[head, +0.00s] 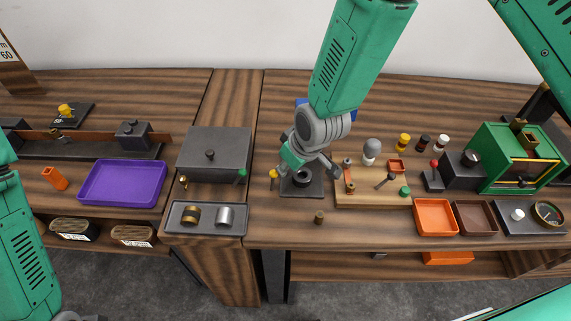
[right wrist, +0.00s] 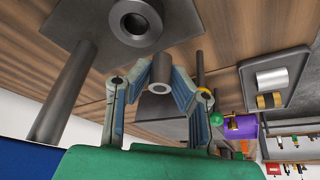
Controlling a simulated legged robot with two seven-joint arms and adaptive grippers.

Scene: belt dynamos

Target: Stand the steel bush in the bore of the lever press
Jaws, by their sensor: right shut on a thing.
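The steel bush (right wrist: 159,76), a grey hollow cylinder, is held between the fingers of my right gripper (right wrist: 165,68) in the right wrist view. In the head view my right gripper (head: 306,160) is over the lever press (head: 316,189), and the bush cannot be made out there. The press has a dark square base and a round ring with the bore (head: 303,177). The ring (right wrist: 136,18) also shows at the top of the right wrist view, apart from the bush in the picture. The left arm shows at the left edge, but its gripper is out of view.
A grey tray (head: 239,233) with a brass and a steel cylinder stands left of the press. A wooden board (head: 372,201) with small parts is close on the right. A small dark brass piece (head: 319,217) stands in front. A purple tray (head: 122,184) is farther left.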

